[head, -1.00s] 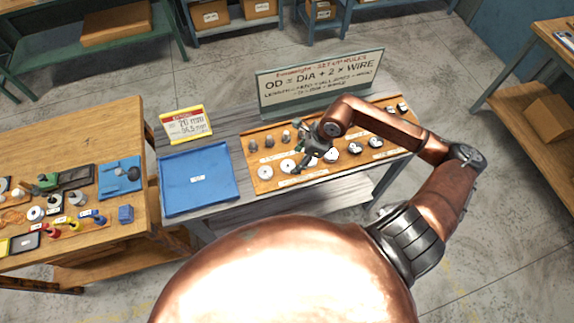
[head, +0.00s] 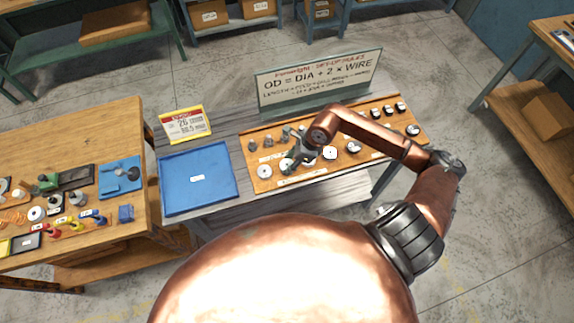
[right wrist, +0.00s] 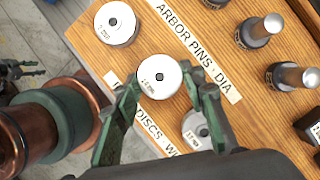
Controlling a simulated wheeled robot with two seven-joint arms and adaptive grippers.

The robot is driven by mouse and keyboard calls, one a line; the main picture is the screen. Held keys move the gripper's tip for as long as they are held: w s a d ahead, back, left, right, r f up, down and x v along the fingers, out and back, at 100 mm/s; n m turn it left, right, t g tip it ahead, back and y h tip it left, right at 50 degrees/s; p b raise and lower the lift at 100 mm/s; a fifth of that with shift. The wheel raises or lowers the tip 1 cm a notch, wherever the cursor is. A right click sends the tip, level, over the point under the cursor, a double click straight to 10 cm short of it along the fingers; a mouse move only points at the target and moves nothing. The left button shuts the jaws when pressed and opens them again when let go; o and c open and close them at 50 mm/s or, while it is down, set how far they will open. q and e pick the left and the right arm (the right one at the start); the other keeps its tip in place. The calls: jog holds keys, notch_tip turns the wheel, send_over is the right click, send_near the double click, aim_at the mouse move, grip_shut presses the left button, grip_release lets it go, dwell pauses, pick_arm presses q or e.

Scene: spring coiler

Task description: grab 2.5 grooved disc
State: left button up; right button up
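Several pale grooved discs sit in a row along the front of the wooden board (head: 256,137). My right gripper (head: 292,163) is low over the left part of this row. In the right wrist view the gripper (right wrist: 168,90) is open, with its two green fingers on either side of a disc (right wrist: 160,77); I see no firm grip on it. A second disc (right wrist: 117,24) lies up and left, and a smaller-looking one (right wrist: 197,130) lies below right, partly hidden. The size marks on the discs are too small to read surely.
Dark arbor pins (right wrist: 259,30) stand behind the discs on the board. A blue tray (head: 198,178) lies to the left, with a yellow-edged sign (head: 186,124) behind it. A rules board (head: 318,82) stands at the back. A wooden bench (head: 75,140) with tools is further left.

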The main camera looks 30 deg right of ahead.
jog(key=c, duration=0.8)
jog(key=shift+r, duration=0.15)
